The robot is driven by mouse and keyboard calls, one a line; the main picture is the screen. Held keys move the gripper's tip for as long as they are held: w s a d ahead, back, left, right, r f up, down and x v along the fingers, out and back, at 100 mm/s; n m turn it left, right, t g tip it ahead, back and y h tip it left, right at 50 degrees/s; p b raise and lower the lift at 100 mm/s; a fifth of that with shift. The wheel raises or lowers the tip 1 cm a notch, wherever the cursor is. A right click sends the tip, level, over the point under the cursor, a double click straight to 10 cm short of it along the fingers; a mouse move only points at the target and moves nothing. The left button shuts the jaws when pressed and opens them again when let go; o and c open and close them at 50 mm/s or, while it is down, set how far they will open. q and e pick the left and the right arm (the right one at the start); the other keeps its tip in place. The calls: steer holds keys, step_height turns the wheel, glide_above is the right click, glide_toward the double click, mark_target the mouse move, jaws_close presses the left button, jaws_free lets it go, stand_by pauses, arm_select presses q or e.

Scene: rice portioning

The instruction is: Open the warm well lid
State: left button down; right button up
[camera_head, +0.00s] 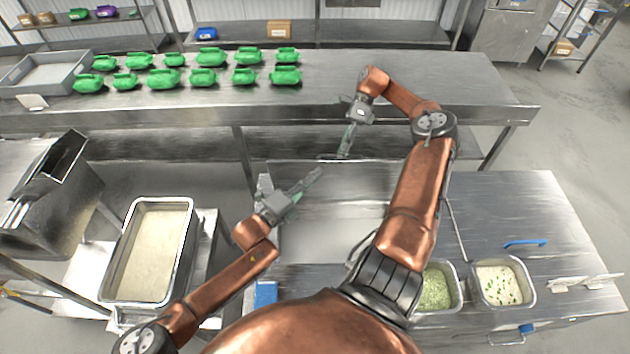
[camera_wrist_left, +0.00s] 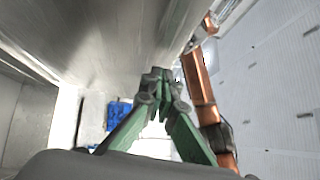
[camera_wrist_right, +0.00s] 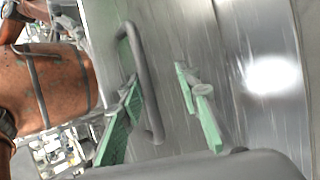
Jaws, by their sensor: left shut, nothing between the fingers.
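The warm well lid (camera_head: 320,235) is a shiny metal panel in the middle of the head view, partly behind my right arm. A bar handle (camera_wrist_right: 152,80) on a metal surface shows in the right wrist view, beyond the gap between my right fingertips; I cannot tell whether they touch it. My right gripper (camera_head: 346,145) is open, near the panel's far edge; its spread green fingers (camera_wrist_right: 158,78) show in the right wrist view. My left gripper (camera_head: 310,180) is shut and empty over the panel's left part. Its fingertips (camera_wrist_left: 161,85) meet beside metal in the left wrist view.
A deep rice pan (camera_head: 150,255) stands at left. Two food pans, one green (camera_head: 435,288) and one white (camera_head: 497,285), sit at right near a blue-handled tool (camera_head: 525,243). The back table (camera_head: 380,90) holds several green containers (camera_head: 210,57).

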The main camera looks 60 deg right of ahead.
arm_select(q)
steer(key=shift+s+r, duration=0.15)
steer(key=shift+s, duration=0.05)
steer(key=v, duration=1.2)
arm_select(e)
step_height(320, 180, up, 10)
steer(key=shift+s+r, duration=0.15)
steer(key=shift+r, duration=0.05)
arm_select(q)
steer(key=shift+a, duration=0.15)
